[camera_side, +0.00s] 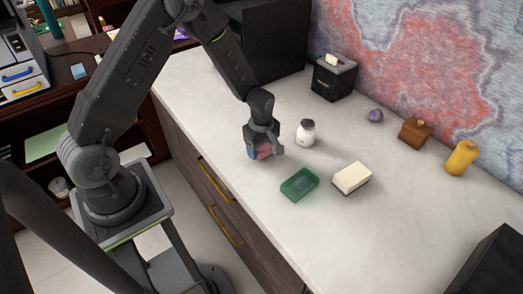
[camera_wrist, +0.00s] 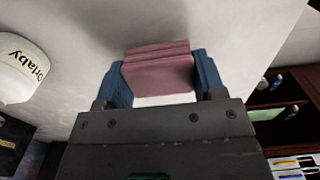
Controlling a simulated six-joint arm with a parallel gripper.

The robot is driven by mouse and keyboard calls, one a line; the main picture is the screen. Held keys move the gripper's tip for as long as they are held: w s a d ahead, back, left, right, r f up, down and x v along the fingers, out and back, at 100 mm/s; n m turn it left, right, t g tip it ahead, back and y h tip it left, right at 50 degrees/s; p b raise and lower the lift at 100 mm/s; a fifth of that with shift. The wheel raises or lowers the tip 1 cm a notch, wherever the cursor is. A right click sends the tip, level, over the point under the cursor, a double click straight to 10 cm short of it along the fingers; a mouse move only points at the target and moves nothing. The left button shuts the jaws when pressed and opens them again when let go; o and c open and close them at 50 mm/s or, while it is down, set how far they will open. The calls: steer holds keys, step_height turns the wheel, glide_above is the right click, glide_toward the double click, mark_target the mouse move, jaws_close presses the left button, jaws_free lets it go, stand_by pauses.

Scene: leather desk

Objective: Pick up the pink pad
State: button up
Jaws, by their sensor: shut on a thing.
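The pink pad (camera_wrist: 158,72) shows in the wrist view between the two blue fingers of my gripper (camera_wrist: 161,80). It looks like a stack of thin pink layers. My gripper is shut on it. In the side view my gripper (camera_side: 262,152) points down over the pale worktop, and a bit of the pink pad (camera_side: 265,152) shows between the fingers. I cannot tell whether the pad touches the worktop.
A white jar (camera_side: 306,133) stands just right of my gripper. A green tray (camera_side: 299,184) and a cream block (camera_side: 352,177) lie nearer the front. A black box (camera_side: 333,78), purple item (camera_side: 375,115), brown box (camera_side: 415,131) and yellow bottle (camera_side: 461,158) stand along the wall.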

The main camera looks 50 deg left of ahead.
steer(key=r, duration=0.3)
steer(key=shift+s+a+r, duration=0.1)
steer(key=shift+a+r, duration=0.05)
steer(key=shift+a, duration=0.1)
steer(key=s+a+r, duration=0.6)
steer(key=a, duration=0.3)
steer(key=shift+s+r, duration=0.15)
steer(key=shift+r, duration=0.05)
steer(key=shift+a, duration=0.1)
